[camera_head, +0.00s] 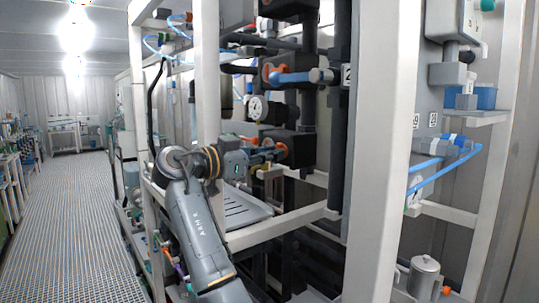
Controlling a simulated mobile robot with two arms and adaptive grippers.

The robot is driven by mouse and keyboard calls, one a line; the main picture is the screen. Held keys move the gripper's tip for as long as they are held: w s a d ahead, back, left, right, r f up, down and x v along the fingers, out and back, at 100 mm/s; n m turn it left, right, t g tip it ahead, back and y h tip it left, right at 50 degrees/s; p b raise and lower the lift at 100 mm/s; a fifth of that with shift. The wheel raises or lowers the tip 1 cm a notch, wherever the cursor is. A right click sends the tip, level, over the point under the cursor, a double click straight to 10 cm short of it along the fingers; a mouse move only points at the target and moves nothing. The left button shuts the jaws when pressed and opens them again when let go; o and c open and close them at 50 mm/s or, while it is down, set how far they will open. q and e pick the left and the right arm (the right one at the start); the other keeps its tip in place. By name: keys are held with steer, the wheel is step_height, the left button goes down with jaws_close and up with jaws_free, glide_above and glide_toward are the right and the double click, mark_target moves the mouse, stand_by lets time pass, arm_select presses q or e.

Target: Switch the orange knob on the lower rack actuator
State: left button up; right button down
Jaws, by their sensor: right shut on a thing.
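The lower rack actuator (299,148) is a dark block on the rack, with an orange knob (282,151) on its left face. My right gripper (272,153) reaches in from the left and is shut on the orange knob. The fingers hide part of the knob, and I cannot tell which way it is turned. A second dark actuator (296,64) sits above, with its own orange knob (267,73) and a blue handle (290,77). My left gripper is not in view.
A round gauge (258,108) sits between the two actuators. White rack posts (385,150) stand close on the right and left of the arm. A metal canister (424,278) stands at lower right. The grated aisle floor (75,220) on the left is clear.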

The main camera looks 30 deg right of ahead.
steer(key=shift+r+n, duration=0.2)
steer(key=shift+n, duration=0.2)
steer(key=c, duration=1.5)
jaws_free()
steer(key=shift+o, duration=0.5)
steer(key=shift+d+f, duration=0.1)
steer(key=shift+d, duration=0.05)
steer(key=a, duration=1.2)
steer(key=shift+s, duration=0.45)
